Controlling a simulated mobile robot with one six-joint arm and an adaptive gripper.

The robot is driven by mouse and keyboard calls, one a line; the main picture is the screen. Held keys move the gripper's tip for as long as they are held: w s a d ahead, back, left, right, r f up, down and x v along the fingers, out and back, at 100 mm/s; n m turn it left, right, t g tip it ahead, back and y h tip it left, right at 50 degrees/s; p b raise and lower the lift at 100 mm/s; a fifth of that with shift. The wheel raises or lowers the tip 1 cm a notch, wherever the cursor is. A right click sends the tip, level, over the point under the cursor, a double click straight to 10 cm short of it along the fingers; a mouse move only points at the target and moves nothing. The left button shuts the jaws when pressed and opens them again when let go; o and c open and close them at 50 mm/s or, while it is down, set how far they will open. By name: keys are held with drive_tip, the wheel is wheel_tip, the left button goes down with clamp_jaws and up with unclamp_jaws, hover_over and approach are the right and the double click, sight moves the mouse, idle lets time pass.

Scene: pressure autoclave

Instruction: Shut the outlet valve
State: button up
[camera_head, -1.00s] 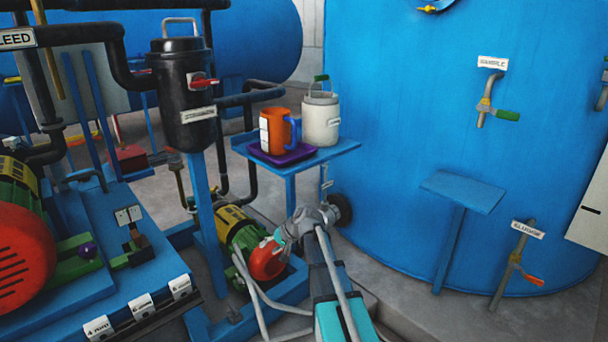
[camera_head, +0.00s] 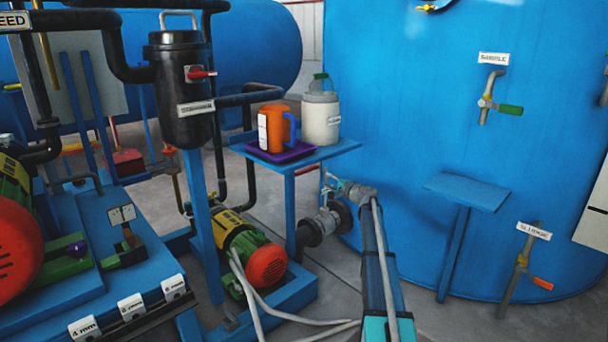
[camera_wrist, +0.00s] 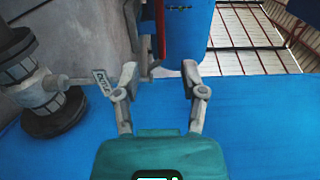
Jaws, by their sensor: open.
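The outlet valve is a grey fitting (camera_head: 325,220) on a dark flanged pipe, low beside the blue tank. In the head view my gripper is small and partly hidden by my arm.
A blue shelf (camera_head: 340,148) above holds an orange mug (camera_head: 272,128) and a white container (camera_head: 320,118). The blue tank (camera_head: 430,100) stands close on the right. A pump with a red end (camera_head: 267,265) and loose hoses lie at the lower left.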

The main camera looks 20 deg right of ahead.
sight(306, 172)
drive_tip(key=shift+w+a, duration=0.1)
drive_tip(key=x, duration=1.3)
drive_tip(key=shift+w+a, duration=0.1)
drive_tip(key=shift+w, duration=0.2)
drive_tip(key=shift+c, duration=0.2)
clamp_jaws()
drive_tip(key=shift+a, duration=0.25)
